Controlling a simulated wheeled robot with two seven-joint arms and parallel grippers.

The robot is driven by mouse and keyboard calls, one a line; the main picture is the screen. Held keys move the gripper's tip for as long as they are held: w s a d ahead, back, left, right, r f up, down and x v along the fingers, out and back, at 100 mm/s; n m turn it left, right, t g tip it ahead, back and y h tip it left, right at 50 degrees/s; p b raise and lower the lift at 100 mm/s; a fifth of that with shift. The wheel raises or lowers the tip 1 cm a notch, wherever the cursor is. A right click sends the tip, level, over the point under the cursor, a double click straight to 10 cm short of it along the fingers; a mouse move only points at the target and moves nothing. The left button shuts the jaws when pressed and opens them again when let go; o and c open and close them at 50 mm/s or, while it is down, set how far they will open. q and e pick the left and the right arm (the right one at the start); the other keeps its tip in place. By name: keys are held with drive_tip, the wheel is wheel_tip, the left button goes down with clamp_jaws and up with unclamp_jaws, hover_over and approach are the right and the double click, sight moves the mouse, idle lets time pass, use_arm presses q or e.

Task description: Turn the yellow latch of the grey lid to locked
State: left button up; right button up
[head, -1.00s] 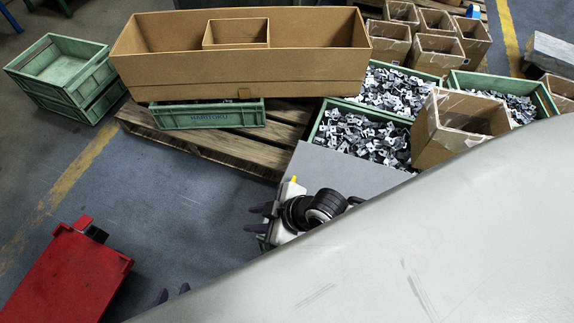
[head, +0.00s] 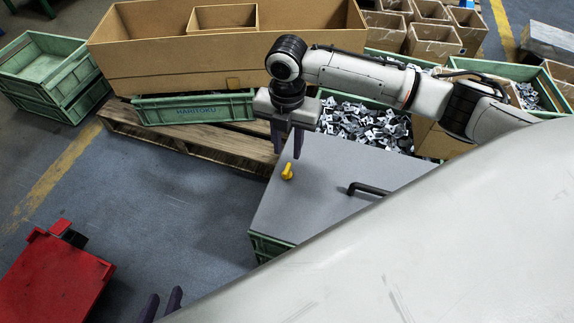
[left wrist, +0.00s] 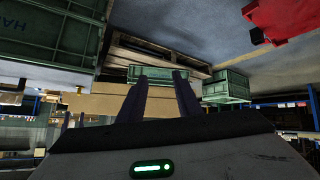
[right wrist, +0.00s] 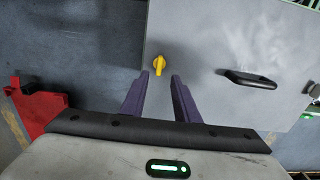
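The grey lid (head: 330,190) lies flat on a green crate (head: 268,246) in the middle of the head view. The yellow latch (head: 287,172) sits near the lid's left edge; in the right wrist view the latch (right wrist: 159,64) has its lever pointing down the picture, toward my fingers. My right gripper (head: 288,150) is open and empty, fingers pointing down, just behind the latch in the head view and apart from it. My left gripper (head: 162,303) shows only its fingertips at the bottom edge; the left wrist view shows it open and empty (left wrist: 158,80).
A black handle (head: 368,188) stands on the lid, right of the latch. Behind are a bin of metal parts (head: 365,125), a pallet (head: 190,140) and a large cardboard box (head: 150,65). A red cart (head: 50,280) stands at left. The floor between is clear.

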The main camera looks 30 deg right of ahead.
sight(287, 168)
wheel_tip(287, 168, down, 8)
drive_tip(key=shift+r+b, duration=0.15)
drive_tip(key=shift+b, duration=0.95)
clamp_jaws()
